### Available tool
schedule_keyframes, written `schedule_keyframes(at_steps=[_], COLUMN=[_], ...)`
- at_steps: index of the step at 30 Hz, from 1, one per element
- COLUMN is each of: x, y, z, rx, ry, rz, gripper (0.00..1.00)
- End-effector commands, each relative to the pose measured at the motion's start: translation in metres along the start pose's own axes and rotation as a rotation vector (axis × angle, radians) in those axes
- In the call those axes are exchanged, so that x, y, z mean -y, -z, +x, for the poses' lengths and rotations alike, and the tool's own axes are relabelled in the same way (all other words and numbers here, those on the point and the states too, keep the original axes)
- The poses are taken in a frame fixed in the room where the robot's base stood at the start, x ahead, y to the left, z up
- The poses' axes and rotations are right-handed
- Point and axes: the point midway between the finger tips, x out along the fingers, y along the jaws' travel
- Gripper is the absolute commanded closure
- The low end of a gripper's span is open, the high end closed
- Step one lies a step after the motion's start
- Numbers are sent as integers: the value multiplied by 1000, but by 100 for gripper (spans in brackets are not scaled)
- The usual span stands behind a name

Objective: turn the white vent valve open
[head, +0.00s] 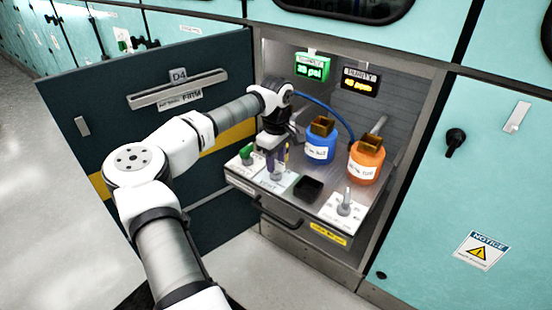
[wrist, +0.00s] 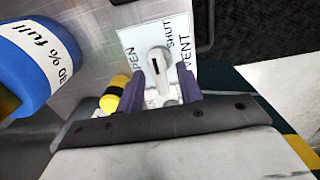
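The white vent valve (wrist: 159,66) sits on a white plate (wrist: 128,44) marked OPEN, SHUT and VENT in the wrist view. My gripper (wrist: 163,90) has its two purple fingers on either side of the valve's handle, with small gaps visible, so it looks open around it. The handle's lower part is partly hidden between the fingers. In the head view my gripper (head: 277,165) points down over the middle plate (head: 279,183) on the pull-out shelf, hiding much of the valve there.
A green valve (head: 246,155) stands left of my gripper, a pale-handled valve (head: 345,204) to the right. A blue bottle (head: 320,146) and orange bottle (head: 366,162) stand behind. A black tray (head: 308,188) is nearby. The open dark door (head: 80,120) is at left.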

Motion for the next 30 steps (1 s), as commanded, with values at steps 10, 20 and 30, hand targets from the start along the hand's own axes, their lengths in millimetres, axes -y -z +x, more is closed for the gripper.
schedule_keyframes(at_steps=[10,20,30], x=[0,0,0], y=[0,0,1], z=[0,-1,-2], rx=[0,0,-1], ry=[0,0,0], rz=[0,-13,-177], gripper=[92,100,100])
